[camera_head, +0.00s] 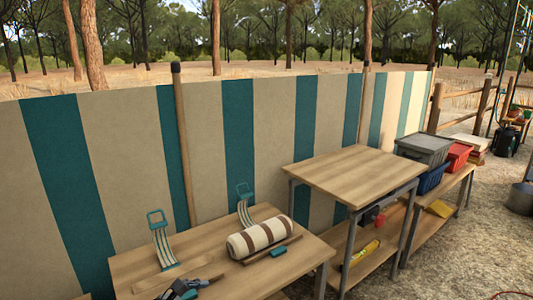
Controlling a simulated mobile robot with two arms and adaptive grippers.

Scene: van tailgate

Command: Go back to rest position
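My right gripper is not in view.
The low table (140,268) bears a striped roll (262,238), a small teal item (279,251) and two teal-handled strap pieces (162,242). A taller table (352,172) with a bare top stands to its right. Beyond it are crates (425,148). A striped windbreak (110,150) runs behind.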

